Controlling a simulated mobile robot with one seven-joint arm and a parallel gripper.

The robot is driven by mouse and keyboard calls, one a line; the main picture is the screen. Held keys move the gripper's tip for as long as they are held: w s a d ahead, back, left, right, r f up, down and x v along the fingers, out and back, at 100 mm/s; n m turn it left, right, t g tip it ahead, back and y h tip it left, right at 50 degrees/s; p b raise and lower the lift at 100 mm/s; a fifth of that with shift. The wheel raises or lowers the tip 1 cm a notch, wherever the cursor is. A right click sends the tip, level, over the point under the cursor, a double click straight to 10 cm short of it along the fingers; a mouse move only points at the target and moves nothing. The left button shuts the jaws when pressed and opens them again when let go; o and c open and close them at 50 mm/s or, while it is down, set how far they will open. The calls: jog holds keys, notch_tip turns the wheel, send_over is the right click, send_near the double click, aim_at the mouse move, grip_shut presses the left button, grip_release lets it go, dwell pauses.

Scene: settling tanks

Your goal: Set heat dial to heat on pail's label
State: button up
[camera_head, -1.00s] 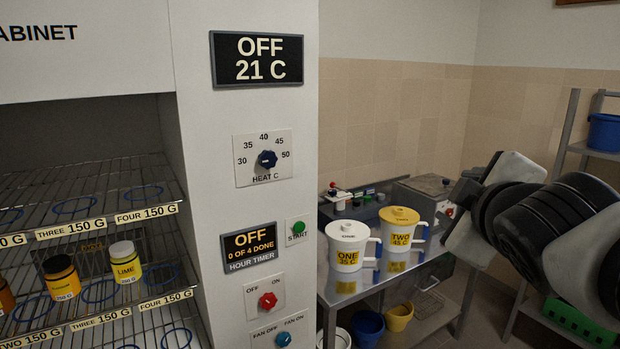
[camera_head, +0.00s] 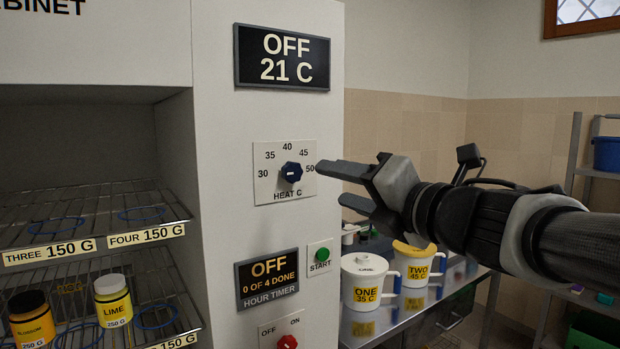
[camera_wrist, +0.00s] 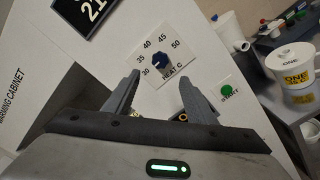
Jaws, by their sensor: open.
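My gripper (camera_head: 331,185) is open and empty, just right of the dial plate. In the wrist view the dial (camera_wrist: 160,58) lies ahead, beyond the gap between my fingers (camera_wrist: 158,82), apparently untouched. Pail one (camera_head: 367,280) has a white lid and a yellow label reading 35 C. Pail two (camera_head: 417,268) has a yellow lid and a label reading 45 C.
The display (camera_head: 282,57) above the dial reads OFF, 21 C. The green start button (camera_head: 322,254), hour timer (camera_head: 267,281) and red knob (camera_head: 287,342) are below. Wire shelves (camera_head: 70,262) with jars fill the left. The pails stand on a metal table.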

aim_at(295, 172)
jog(key=x, duration=1.3)
jog(key=shift+w+a+b, duration=0.15)
jog(key=shift+b, duration=0.25)
jog(key=c, duration=1.1)
jog(key=shift+o, duration=0.3)
